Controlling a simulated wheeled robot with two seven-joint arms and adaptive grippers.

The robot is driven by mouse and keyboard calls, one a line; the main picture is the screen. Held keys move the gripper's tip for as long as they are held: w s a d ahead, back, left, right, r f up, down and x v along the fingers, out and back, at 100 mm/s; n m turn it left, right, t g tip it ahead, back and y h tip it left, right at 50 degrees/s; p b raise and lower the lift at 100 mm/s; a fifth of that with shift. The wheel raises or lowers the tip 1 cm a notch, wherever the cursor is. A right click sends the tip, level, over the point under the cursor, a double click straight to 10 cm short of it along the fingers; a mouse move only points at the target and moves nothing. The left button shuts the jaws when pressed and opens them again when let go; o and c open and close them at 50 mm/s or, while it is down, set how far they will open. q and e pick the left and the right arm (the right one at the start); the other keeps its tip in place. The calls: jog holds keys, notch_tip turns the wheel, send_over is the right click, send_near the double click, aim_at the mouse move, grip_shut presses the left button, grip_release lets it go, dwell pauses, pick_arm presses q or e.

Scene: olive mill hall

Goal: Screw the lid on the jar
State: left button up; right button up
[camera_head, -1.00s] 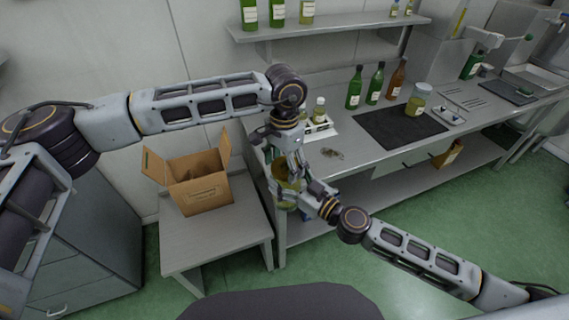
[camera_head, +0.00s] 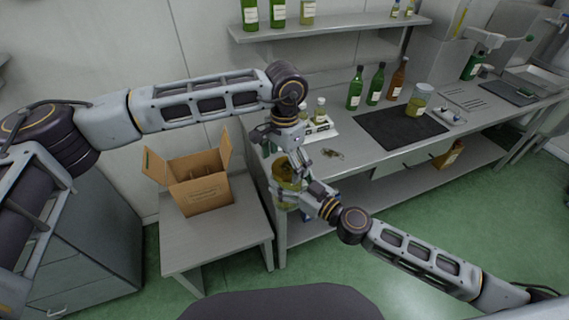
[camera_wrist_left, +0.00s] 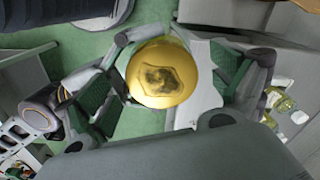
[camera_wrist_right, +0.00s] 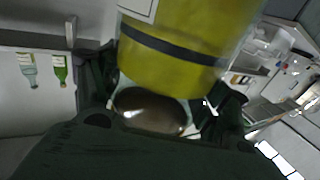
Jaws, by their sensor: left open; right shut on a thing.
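The jar (camera_head: 286,170), filled with yellow-green contents, is held in the air off the left end of the long bench. My right gripper (camera_head: 305,185) is shut on its side. In the right wrist view the jar (camera_wrist_right: 185,50) fills the top, with a white label and a dark band. A gold lid (camera_wrist_left: 162,73) with a dark emblem shows face-on in the left wrist view. My left gripper (camera_wrist_left: 170,85) is open, its fingers on either side of the lid. The lid's seat on the jar is hidden, so I cannot tell whether it is threaded.
An open cardboard box (camera_head: 200,196) stands on a low table (camera_head: 220,240) at left. The bench holds a white tray (camera_head: 322,137), a dark mat (camera_head: 385,135), another jar (camera_head: 418,101) and several bottles. A shelf (camera_head: 330,30) hangs above. The green floor in front is clear.

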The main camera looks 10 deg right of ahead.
pick_arm(q)
jog(key=shift+r, duration=1.95)
jog(key=shift+r, duration=0.1)
